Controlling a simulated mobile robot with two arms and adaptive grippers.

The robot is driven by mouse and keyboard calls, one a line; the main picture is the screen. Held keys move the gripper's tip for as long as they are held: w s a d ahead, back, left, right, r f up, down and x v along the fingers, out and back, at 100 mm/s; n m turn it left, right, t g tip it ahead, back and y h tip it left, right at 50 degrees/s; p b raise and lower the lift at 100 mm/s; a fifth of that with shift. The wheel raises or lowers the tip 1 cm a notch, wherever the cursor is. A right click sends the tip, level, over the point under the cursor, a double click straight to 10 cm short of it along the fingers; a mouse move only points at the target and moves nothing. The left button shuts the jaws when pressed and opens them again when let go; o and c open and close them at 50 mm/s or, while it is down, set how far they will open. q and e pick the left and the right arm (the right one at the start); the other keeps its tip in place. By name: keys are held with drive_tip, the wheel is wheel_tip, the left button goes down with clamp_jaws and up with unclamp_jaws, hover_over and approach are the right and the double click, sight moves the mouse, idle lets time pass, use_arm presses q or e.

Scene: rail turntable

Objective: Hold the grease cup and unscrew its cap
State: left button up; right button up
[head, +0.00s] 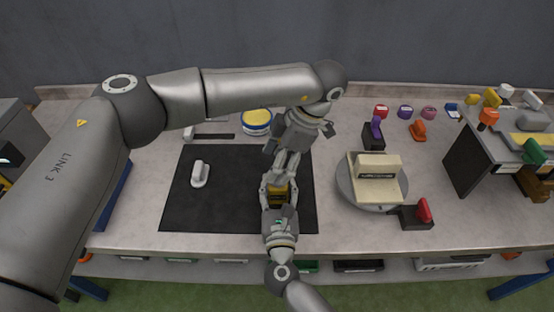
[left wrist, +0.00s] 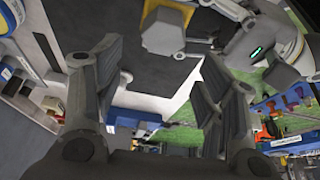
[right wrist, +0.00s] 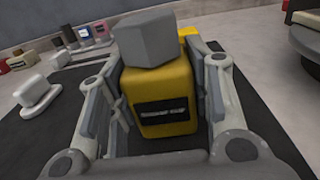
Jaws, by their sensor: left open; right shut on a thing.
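The grease cup (right wrist: 160,100) is a yellow body with a dark label, upright in the right wrist view, and its grey, blocky cap (right wrist: 147,40) sits on top. My right gripper (head: 278,192) is shut around the yellow body, one finger on each side, above the black mat (head: 235,215). My left gripper (head: 286,165) is open and comes down from behind, close to the cup.
A white handled piece (head: 200,175) lies on the mat's left. A yellow-and-blue round tub (head: 257,121) stands behind. To the right are a grey turntable (head: 345,190) with a cream block (head: 375,170), a red-handled dark block (head: 414,216), and several coloured pieces.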

use_arm(q)
drive_tip(key=m+t, duration=0.1)
drive_tip(key=m, duration=0.2)
drive_tip(key=m+t, duration=0.1)
drive_tip(key=m, duration=0.2)
drive_tip(key=shift+a+m+h, duration=0.1)
drive_tip(key=shift+m+h, duration=0.2)
drive_tip(key=shift+w+f, duration=0.1)
drive_tip(key=shift+f, duration=1.95)
drive_tip(key=c, duration=1.2)
drive_tip(key=n+g, duration=0.1)
drive_tip(key=n, duration=0.3)
drive_tip(key=shift+c, duration=0.5)
drive_tip(key=shift+n+g, duration=0.4)
drive_tip(key=shift+n, duration=0.6)
